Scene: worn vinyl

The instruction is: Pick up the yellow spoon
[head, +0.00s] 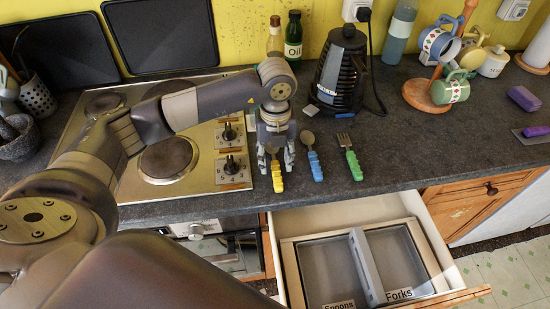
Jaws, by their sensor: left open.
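The yellow spoon (277,178) lies on the dark countertop, just right of the hob. Its yellow handle points toward the front edge, and its bowl end is partly hidden by my gripper. My left gripper (276,163) points down over the spoon, with its open fingers at either side of the upper part. I cannot tell whether the fingers touch it. My right gripper is not in view.
A blue-handled spoon (315,168) and a green-handled fork (354,164) lie to the right. Below, an open drawer holds a divided tray (363,262) labelled Spoons and Forks. A black kettle (340,75) and an oil bottle (293,42) stand behind.

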